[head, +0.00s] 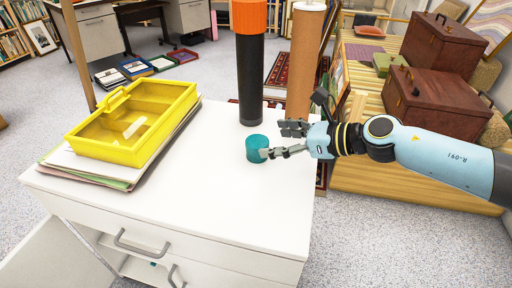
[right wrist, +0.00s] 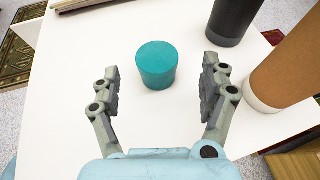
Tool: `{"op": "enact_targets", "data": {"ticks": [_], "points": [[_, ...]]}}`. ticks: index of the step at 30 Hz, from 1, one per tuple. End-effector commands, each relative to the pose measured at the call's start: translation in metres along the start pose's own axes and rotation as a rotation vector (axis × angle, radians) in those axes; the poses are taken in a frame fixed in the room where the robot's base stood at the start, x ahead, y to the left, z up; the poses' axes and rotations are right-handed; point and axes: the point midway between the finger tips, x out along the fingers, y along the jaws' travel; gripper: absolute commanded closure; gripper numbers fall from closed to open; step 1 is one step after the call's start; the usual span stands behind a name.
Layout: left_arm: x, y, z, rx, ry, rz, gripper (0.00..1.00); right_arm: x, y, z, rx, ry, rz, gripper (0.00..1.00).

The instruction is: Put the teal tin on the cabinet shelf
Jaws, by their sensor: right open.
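The teal tin (head: 257,148) stands upright on the white top of the cabinet (head: 210,190). My right gripper (head: 272,141) reaches in from the right with its fingers at the tin's right side. In the right wrist view the tin (right wrist: 156,65) stands ahead of and between the two open fingers (right wrist: 160,82), with gaps on both sides. The cabinet's lower front shows a door swung open at the left (head: 58,254) and part of the inside (head: 145,270). The shelf inside is mostly hidden. My left gripper is not in view.
A yellow tray (head: 150,140) lies on a stack of papers (head: 75,172) at the top's left. A black tube with an orange cap (head: 250,75) and a brown tube (head: 305,65) stand behind the tin. Wooden boxes (head: 440,100) sit on a slatted bench at right.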

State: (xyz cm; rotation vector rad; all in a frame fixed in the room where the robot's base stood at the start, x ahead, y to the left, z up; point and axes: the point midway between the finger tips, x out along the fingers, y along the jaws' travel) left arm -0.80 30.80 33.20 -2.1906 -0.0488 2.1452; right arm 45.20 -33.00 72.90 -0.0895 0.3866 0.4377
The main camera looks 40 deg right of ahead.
Motion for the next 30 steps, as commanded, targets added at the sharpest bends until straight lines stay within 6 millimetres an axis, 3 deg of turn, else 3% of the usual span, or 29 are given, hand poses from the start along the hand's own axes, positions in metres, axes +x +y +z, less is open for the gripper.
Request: {"op": "enact_targets", "data": {"ticks": [5, 12, 21, 30], "points": [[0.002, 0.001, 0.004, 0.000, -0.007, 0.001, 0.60, 0.017, 0.002, -0.002, 0.004, -0.002, -0.001, 0.21], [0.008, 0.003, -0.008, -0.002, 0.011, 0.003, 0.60, 0.052, 0.004, -0.005, 0.004, -0.002, -0.002, 0.21], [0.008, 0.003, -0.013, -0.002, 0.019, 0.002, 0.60, 0.057, 0.004, -0.004, 0.002, 0.000, -0.001, 0.21], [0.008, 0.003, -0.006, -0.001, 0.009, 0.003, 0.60, 0.057, 0.004, -0.004, 0.003, -0.001, -0.001, 0.60]]}}
